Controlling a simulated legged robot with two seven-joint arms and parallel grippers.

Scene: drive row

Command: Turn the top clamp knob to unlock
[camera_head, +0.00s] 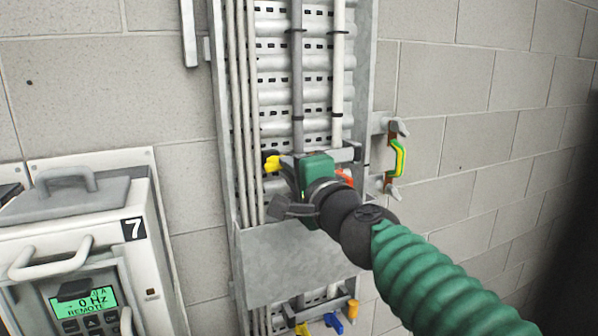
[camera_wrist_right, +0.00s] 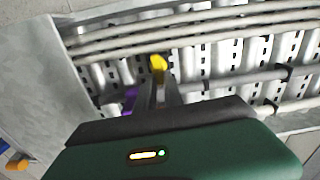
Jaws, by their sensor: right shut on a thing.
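A yellow knob (camera_head: 272,163) sits at the left end of the upper clamp bar (camera_head: 346,154) on the cable ladder. My right gripper (camera_head: 287,170) reaches it from the right, shut on it. In the right wrist view the yellow knob (camera_wrist_right: 158,63) shows at the tips of the narrow fingers (camera_wrist_right: 163,88). A purple part (camera_wrist_right: 130,97) shows beside the fingers. An orange-red part (camera_head: 345,177) shows just right of my gripper in the head view. My gripper body hides much of the upper clamp. My left gripper is not in view.
Grey cables (camera_head: 297,80) run down the ladder. A lower clamp has yellow, blue (camera_head: 333,322) and orange (camera_head: 352,309) knobs. A drive cabinet (camera_head: 100,240) marked 7 stands left. A green-yellow strap (camera_head: 399,158) sits on a bracket right of the ladder.

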